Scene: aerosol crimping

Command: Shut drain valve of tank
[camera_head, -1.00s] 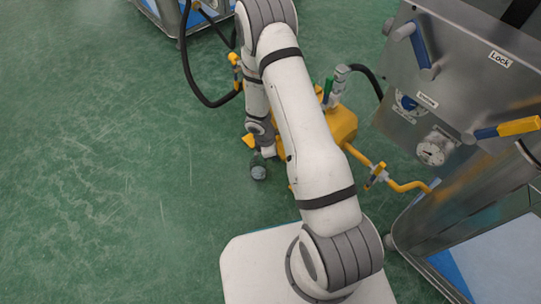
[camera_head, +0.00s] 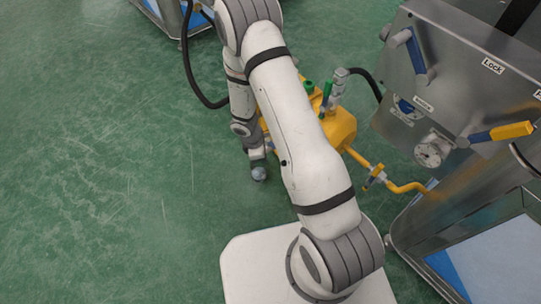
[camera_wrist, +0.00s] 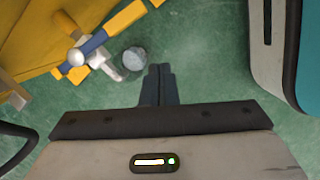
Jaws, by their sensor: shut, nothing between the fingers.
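The yellow tank (camera_head: 341,127) stands on the floor, partly behind my arm. It also fills the upper left of the wrist view (camera_wrist: 38,30). There, a valve with a blue lever part (camera_wrist: 93,43) and a pale round knob sits at the tank's edge, with yellow pieces around it. A short pale pipe leads from it to a round grey outlet (camera_wrist: 134,58). That outlet also shows low beside my arm in the head view (camera_head: 259,174). My gripper (camera_wrist: 159,69) is shut and empty, just right of and apart from the outlet. In the head view the valve is hidden.
A steel machine (camera_head: 455,80) with blue and yellow levers stands at right. A yellow pipe with a small valve (camera_head: 374,177) links tank and machine. A black hose (camera_head: 190,75) hangs behind my arm. The green floor at left is clear.

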